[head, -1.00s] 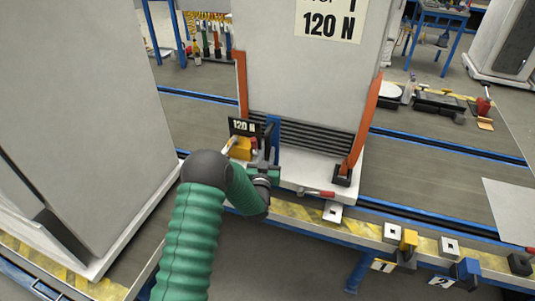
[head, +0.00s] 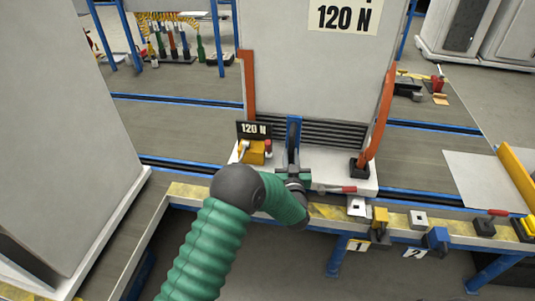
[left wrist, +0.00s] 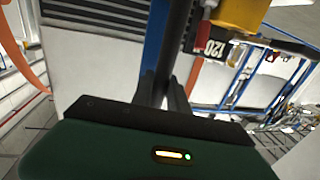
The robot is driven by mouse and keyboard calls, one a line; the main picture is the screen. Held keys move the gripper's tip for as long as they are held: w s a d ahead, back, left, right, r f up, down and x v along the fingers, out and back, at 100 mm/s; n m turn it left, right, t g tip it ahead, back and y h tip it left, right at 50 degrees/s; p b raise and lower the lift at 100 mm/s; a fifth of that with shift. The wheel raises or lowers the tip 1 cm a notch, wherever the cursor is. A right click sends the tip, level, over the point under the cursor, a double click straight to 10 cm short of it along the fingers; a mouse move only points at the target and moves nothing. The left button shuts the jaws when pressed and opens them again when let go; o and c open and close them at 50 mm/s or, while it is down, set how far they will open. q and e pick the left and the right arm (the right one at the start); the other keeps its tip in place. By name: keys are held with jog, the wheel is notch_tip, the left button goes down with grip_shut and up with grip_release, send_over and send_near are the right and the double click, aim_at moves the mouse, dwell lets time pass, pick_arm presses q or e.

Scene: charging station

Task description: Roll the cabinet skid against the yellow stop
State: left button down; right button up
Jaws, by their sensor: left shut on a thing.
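The cabinet skid (head: 335,178) is a white base under a tall grey cabinet (head: 315,75), held by orange straps. It stands upright on the dark track. My left gripper (head: 292,170) is shut on the handle; the left wrist view shows dark fingers (left wrist: 165,95) at the blue bar (left wrist: 158,45). The yellow stop (head: 517,178) stands at the right edge, with a clear gap between it and the skid. My right gripper is not in view.
Another grey cabinet (head: 65,130) stands at the left. Along the yellow-marked front edge sit a yellow block (head: 380,217) labelled 1, a blue block (head: 437,238) labelled 2 and a black block with a red lever (head: 484,227). A light plate (head: 480,180) lies before the stop.

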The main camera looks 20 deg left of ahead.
pick_arm(q)
jog(key=shift+w+d+f, duration=0.1)
jog(key=shift+w+d, duration=0.15)
jog(key=shift+d, duration=0.95)
jog(key=shift+w+d+f, duration=0.1)
jog(key=shift+w+d, duration=0.1)
jog(key=shift+d, duration=0.95)
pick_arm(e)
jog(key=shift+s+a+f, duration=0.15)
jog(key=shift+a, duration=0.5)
pick_arm(q)
jog(key=c, duration=1.7)
grip_release()
jog(key=shift+o, duration=1.2)
jog(key=shift+w+d, duration=0.1)
jog(key=shift+w, duration=0.05)
jog(key=shift+o, duration=0.8)
jog(key=shift+w+d, duration=0.1)
jog(key=shift+d, duration=0.15)
jog(key=shift+a, duration=0.1)
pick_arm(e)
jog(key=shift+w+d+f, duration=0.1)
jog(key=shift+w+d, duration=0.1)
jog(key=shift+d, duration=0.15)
pick_arm(q)
jog(key=shift+a+r, duration=0.1)
jog(key=shift+a, duration=0.15)
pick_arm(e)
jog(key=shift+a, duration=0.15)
